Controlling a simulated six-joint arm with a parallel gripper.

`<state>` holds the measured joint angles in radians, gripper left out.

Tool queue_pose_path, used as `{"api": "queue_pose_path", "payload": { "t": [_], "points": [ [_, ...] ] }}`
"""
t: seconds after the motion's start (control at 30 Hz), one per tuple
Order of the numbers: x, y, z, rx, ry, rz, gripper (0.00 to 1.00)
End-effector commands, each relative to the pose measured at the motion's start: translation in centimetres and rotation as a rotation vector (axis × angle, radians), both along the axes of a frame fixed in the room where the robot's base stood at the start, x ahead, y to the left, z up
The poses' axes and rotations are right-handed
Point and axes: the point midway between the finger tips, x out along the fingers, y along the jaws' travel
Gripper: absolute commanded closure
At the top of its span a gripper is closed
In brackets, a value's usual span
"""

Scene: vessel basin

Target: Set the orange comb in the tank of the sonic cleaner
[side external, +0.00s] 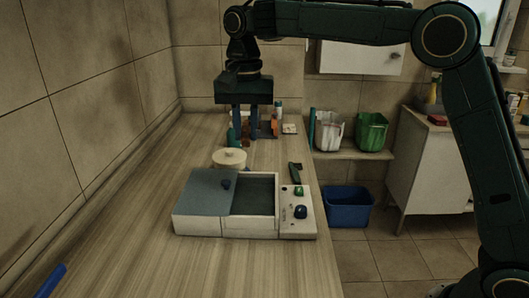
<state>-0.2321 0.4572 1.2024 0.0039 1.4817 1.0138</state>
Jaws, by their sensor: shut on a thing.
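My gripper (245,132) points down over the far part of the counter, behind the sonic cleaner. Its two blue fingers are shut on a small orange-brown thing, which looks like the orange comb (246,129); it is too small and dark to make out its teeth. The sonic cleaner (250,226) is a white box nearer the camera. A grey lid (203,191) with a dark knob covers its left part. The dark tank (257,190) is open on the right, beside a panel with green and blue knobs.
A round beige lidded pot (229,159) stands just behind the cleaner. A dark green thing (295,172) lies behind the panel. Teal and orange items and a small bottle (278,108) stand around my gripper. A blue item (51,281) lies front left. The counter's left side is clear.

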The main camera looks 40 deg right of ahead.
Motion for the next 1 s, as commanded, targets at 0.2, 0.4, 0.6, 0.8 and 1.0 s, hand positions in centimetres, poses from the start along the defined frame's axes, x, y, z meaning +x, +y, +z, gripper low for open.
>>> {"api": "queue_pose_path", "payload": {
  "t": [0.2, 0.4, 0.6, 0.8, 1.0],
  "points": [
    [-0.1, -0.1, -3.3, -0.001, 0.005, 0.000, 1.00],
    [-0.1, -0.1, -7.1, -0.001, 0.005, 0.000, 1.00],
    [-0.1, -0.1, -10.9, -0.001, 0.006, 0.000, 1.00],
    [-0.1, 0.0, -13.9, 0.000, 0.003, 0.000, 1.00],
    [0.0, 0.0, -14.8, 0.000, 0.000, 0.000, 1.00]
  ]
}}
